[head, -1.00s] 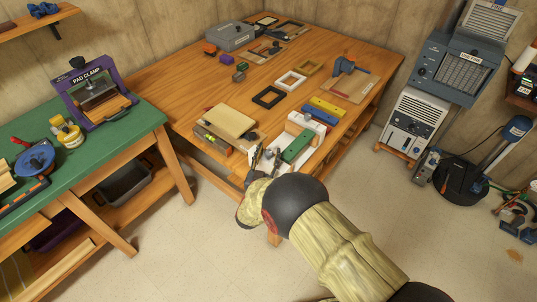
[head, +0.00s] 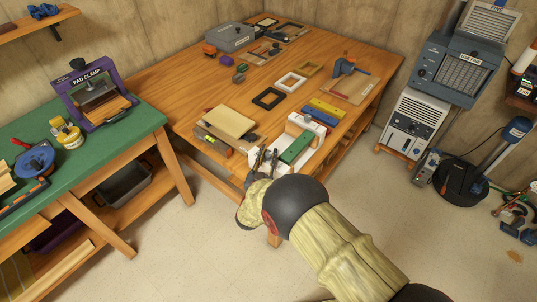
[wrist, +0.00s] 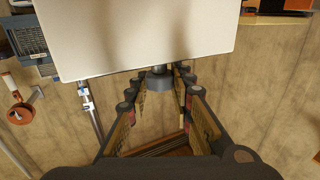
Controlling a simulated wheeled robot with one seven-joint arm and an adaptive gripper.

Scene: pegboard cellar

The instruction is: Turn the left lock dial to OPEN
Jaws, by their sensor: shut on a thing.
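A white fixture (head: 312,122) with a green bar (head: 297,148) stands at the near edge of the wooden workbench. My gripper (head: 264,158) is at its near left side. In the wrist view, the white panel (wrist: 140,35) fills the upper middle, and a short dark grey knob (wrist: 157,81), apparently the left lock dial, sticks out from its lower edge. My gripper (wrist: 158,90) has its fingers on both sides of this knob and is shut on it. The dial's markings, including OPEN, cannot be read, and the head view hides the dial behind my gripper.
A box with a tan lid (head: 230,121) stands close left of my gripper. Blue (head: 319,116) and yellow (head: 327,106) bars lie behind the fixture. Empty frames (head: 268,98) lie farther back.

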